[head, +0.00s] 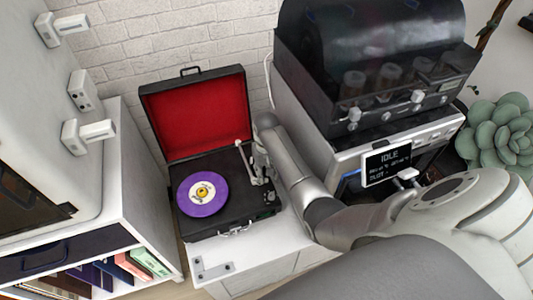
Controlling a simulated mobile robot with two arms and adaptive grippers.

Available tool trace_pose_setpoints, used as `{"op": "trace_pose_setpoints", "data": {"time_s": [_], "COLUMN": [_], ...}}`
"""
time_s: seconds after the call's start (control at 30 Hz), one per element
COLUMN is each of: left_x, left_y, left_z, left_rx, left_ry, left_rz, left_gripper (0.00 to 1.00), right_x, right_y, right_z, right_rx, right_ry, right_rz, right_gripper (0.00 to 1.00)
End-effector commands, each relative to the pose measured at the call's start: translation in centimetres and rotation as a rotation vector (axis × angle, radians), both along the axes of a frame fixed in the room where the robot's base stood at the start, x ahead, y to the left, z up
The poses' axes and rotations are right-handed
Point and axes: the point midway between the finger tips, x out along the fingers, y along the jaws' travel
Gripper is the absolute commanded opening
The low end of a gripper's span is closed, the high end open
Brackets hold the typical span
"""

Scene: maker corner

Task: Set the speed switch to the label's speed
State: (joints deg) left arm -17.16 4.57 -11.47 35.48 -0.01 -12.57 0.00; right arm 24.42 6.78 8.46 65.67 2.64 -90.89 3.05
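An open black record player (220,226) with a red-lined lid (205,115) stands on a white cabinet. A purple record (204,208) with a small pale and yellow label (202,192) lies on it; the label's print is too small to read. The silver tonearm (243,160) is at the deck's right side. Small controls (269,197) sit at the deck's front right; I cannot tell which is the speed switch or its setting. My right gripper (261,163) is at the deck's right rear edge, close to the tonearm base. Its fingers are too small and partly hidden to judge. My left gripper is out of view.
A dark-hooded machine (370,60) stands on a grey unit with an "IDLE" screen (387,163), close right of my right arm. A succulent (500,132) is at far right. A shelf with record sleeves (110,270) is at lower left.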

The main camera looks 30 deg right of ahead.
Motion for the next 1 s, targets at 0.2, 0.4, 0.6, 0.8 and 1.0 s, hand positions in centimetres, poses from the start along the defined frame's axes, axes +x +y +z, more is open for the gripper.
{"op": "trace_pose_setpoints", "data": {"time_s": [0.2, 0.4, 0.6, 0.8, 1.0], "left_x": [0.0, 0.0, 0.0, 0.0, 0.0], "left_y": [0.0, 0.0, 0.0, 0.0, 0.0], "left_z": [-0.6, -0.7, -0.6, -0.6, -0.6], "left_rx": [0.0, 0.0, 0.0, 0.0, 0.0], "left_ry": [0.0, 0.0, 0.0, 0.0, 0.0], "left_rz": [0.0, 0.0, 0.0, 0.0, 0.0], "left_gripper": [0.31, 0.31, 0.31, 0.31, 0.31], "right_x": [0.0, 0.0, 0.0, 0.0, 0.0], "right_y": [0.0, 0.0, 0.0, 0.0, 0.0], "right_z": [-2.7, -3.1, -3.1, -3.1, -3.1], "right_rx": [0.0, 0.0, 0.0, 0.0, 0.0], "right_ry": [0.0, -0.002, -0.002, -0.001, -0.001], "right_rz": [0.0, 0.0, 0.0, 0.0, 0.0], "right_gripper": [0.32, 0.32, 0.28, 0.03, 0.0]}}
